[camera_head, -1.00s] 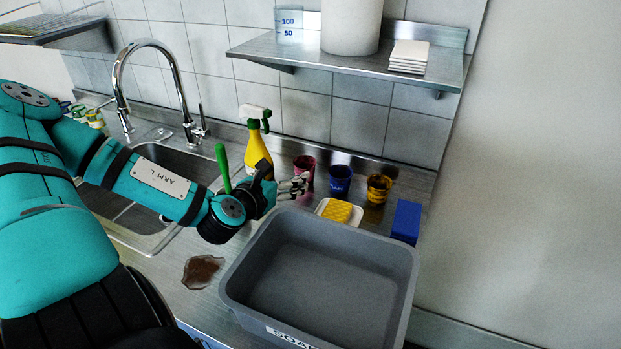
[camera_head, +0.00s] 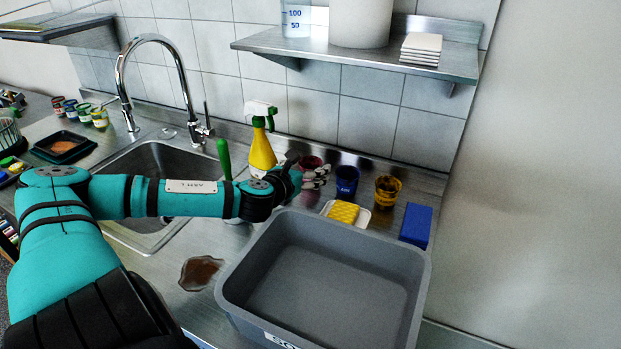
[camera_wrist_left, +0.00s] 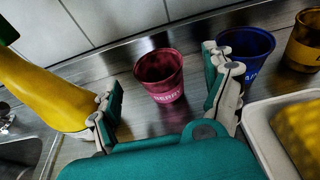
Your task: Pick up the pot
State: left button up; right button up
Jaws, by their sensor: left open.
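A dark red pot (camera_wrist_left: 160,76) with white lettering stands upright on the steel counter. In the head view the red pot (camera_head: 309,162) is partly hidden behind my left gripper (camera_head: 321,176). In the wrist view my left gripper (camera_wrist_left: 166,92) is open, one finger on each side of the red pot, which stands a little beyond the fingers with visible gaps. A blue pot (camera_head: 347,180) and a yellow-brown pot (camera_head: 387,189) stand to its right. The blue pot (camera_wrist_left: 247,52) is close behind the right-hand finger in the wrist view. My right gripper is not in view.
A yellow spray bottle (camera_head: 262,150) stands left of the red pot. A yellow sponge (camera_head: 343,211) on a white dish, a blue block (camera_head: 416,225) and a grey tub (camera_head: 424,262) are nearby. A brown spill (camera_head: 199,272) lies left of the tub. A shelf (camera_head: 350,54) hangs above.

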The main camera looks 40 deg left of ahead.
aim_at(315, 162)
pick_arm(q)
jog(key=x, duration=0.4)
jog(key=shift+s, duration=0.1)
jog(key=c, duration=0.9)
